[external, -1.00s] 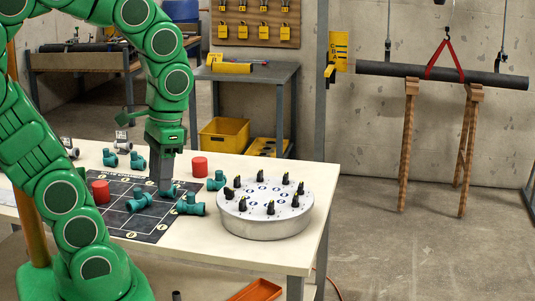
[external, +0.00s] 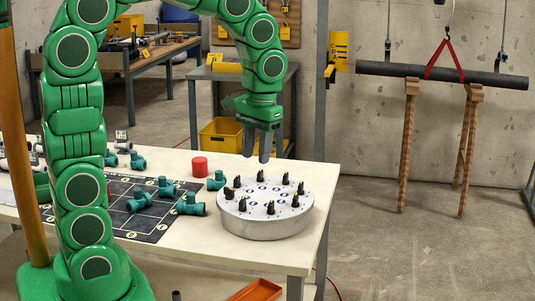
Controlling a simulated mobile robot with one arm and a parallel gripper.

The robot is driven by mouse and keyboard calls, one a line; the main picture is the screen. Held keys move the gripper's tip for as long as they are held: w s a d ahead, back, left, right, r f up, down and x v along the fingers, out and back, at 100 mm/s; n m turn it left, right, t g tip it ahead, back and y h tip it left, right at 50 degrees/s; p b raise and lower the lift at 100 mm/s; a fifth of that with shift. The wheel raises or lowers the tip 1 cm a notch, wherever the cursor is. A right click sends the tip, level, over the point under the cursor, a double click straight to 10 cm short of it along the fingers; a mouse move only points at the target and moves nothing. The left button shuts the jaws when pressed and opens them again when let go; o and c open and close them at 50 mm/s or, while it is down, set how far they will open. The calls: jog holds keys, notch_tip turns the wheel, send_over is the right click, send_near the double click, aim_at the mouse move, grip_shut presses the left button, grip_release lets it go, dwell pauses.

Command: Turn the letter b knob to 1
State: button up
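The round grey knob panel (external: 262,225) sits at the right end of the white table. Several black pointer knobs (external: 242,205) stand in a ring on its top, with small blue marks inside the ring. The letters and numbers are too small to read, so I cannot tell which knob is b. My gripper (external: 257,158) points down above the back part of the panel. Its two grey fingers are apart with a gap between them and nothing in it. The fingertips are above the knobs and appear not to touch any.
Several green pipe fittings (external: 191,205) lie on and around a black grid mat (external: 120,207) left of the panel. A red cylinder (external: 200,167) stands on the table behind them. A grey side table (external: 240,73) is further back.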

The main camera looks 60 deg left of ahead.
jog(key=w+a+f+n, duration=0.1)
jog(key=w+a+f, duration=0.1)
jog(key=w, duration=0.4)
jog(key=w+a+f+n, duration=0.1)
jog(key=w+a+f, duration=0.15)
jog(key=w, duration=0.35)
jog(key=n+t, duration=0.1)
jog(key=n, duration=0.2)
send_over(301, 183)
notch_tip(301, 183, down, 5)
jog(key=shift+s+d+f, duration=0.15)
jog(key=shift+f, duration=4)
grip_shut()
